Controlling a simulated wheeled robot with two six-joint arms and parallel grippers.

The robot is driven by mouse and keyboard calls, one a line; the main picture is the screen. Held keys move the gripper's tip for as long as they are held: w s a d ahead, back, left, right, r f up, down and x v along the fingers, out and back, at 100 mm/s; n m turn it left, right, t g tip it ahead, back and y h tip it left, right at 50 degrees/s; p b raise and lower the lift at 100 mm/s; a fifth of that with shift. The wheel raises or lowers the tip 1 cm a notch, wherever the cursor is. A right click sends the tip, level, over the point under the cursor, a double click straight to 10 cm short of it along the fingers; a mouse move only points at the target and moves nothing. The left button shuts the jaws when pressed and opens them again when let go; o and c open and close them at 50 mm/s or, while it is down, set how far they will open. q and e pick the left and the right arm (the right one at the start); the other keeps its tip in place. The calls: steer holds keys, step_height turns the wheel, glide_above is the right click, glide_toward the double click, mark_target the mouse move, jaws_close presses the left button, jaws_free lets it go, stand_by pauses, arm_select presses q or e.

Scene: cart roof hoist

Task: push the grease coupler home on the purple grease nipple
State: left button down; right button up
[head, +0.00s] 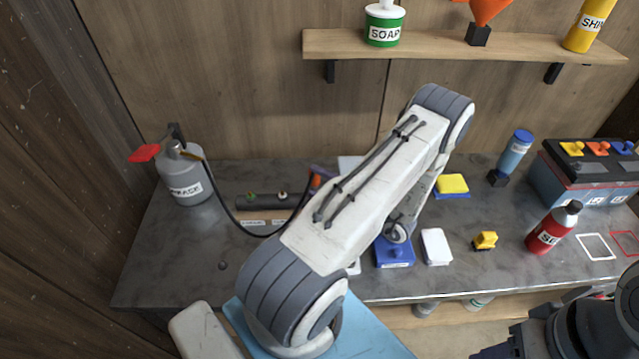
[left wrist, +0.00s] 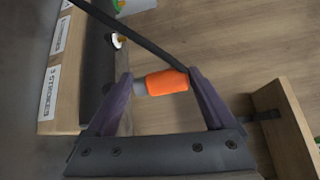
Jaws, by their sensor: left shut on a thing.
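My left gripper (left wrist: 162,88) is shut on the orange grease coupler (left wrist: 167,82). The coupler lies across between the purple fingers, its grey nose towards the left finger. In the head view, orange shows beside my arm at the gripper (head: 319,177). The black hose (head: 228,203) runs from the coupler to the grey grease pot (head: 187,183). A dark bar (head: 262,201) on the bench carries small nipples, one green (head: 251,194) and one pale (head: 283,194). I cannot make out the purple nipple; my arm and gripper cover part of that area. My right fingers are outside the view.
A label reading "3 STROKES" (left wrist: 50,92) is on the wooden block beside the bar. A shelf (head: 450,45) is above the bench. A blue block (head: 393,252), white block (head: 436,247), red bottle (head: 553,228) and battery (head: 590,178) stand to the right. The bench's left front is mostly clear.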

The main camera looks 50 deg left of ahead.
arm_select(q)
steer(key=shift+f+b, duration=0.5)
steer(key=shift+f, duration=0.4)
jaws_free()
steer(key=shift+d+f, duration=0.1)
steer(key=shift+d, duration=0.2)
steer(key=b+v, duration=0.2)
steer(key=v, duration=0.8)
steer(key=shift+r+b, duration=0.25)
steer(key=shift+b, duration=0.05)
